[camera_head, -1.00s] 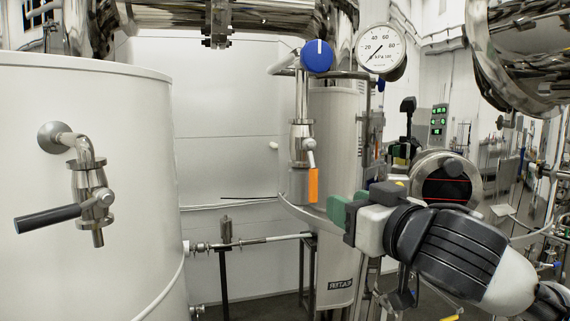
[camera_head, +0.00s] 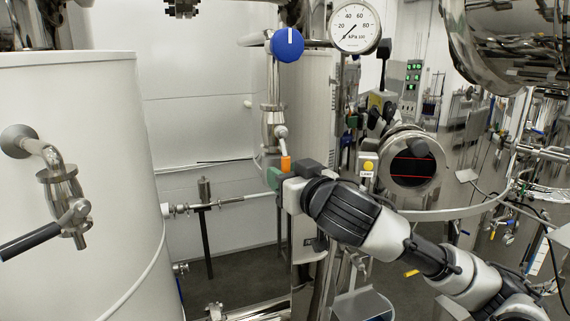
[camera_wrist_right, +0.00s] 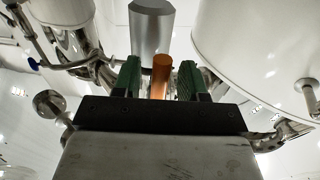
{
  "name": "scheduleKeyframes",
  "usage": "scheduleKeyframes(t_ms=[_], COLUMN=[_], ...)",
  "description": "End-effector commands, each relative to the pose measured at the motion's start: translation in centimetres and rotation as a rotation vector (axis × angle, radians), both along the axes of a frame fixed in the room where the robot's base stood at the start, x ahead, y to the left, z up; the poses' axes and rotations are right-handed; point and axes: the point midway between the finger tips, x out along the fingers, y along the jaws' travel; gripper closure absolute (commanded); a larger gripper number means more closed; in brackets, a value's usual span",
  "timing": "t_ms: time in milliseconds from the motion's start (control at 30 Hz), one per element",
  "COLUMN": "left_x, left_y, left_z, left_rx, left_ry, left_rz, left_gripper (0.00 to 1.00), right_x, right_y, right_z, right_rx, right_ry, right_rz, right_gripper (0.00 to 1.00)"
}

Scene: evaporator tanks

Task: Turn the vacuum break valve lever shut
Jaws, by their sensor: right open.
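A steel valve (camera_head: 272,120) stands on a pipe below a round blue knob (camera_head: 287,45). Its orange lever (camera_head: 286,163) hangs down; the lower part is hidden behind my right gripper in the head view. My right gripper (camera_head: 275,179) is at the lever's lower end. In the right wrist view my right gripper (camera_wrist_right: 159,64) is open, and the orange lever (camera_wrist_right: 161,72) appears between its two green fingers, with gaps on both sides. I cannot tell if the fingers touch it. My left gripper is not in view.
A large white tank (camera_head: 85,170) fills the left, with a tap bearing a black lever (camera_head: 35,240). A pressure gauge (camera_head: 354,28) sits right of the blue knob. A thin horizontal pipe (camera_head: 230,201) runs behind my gripper. A round steel port (camera_head: 413,170) is on the right.

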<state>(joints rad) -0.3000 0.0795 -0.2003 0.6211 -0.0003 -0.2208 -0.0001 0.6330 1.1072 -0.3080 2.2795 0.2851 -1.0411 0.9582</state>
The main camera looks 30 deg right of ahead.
Motion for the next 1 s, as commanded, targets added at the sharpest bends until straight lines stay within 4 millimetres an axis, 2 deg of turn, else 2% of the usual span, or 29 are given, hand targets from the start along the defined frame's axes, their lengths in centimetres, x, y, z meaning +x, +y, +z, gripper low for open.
scheduleKeyframes(t_ms=[367,633,1000], left_x=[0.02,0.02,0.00], left_y=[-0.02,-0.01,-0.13], left_z=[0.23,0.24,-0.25], left_rx=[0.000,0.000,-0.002], left_ry=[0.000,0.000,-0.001], left_rz=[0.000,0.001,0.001], left_gripper=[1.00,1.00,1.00], right_x=[0.57,0.55,0.58], right_y=[-0.01,-0.01,-0.60], right_z=[-0.06,-0.05,-0.23], right_rx=[-0.001,-0.001,0.012], right_ry=[0.000,0.000,-0.003], right_rz=[0.000,0.000,-0.002], right_gripper=[0.59,1.00,1.00])
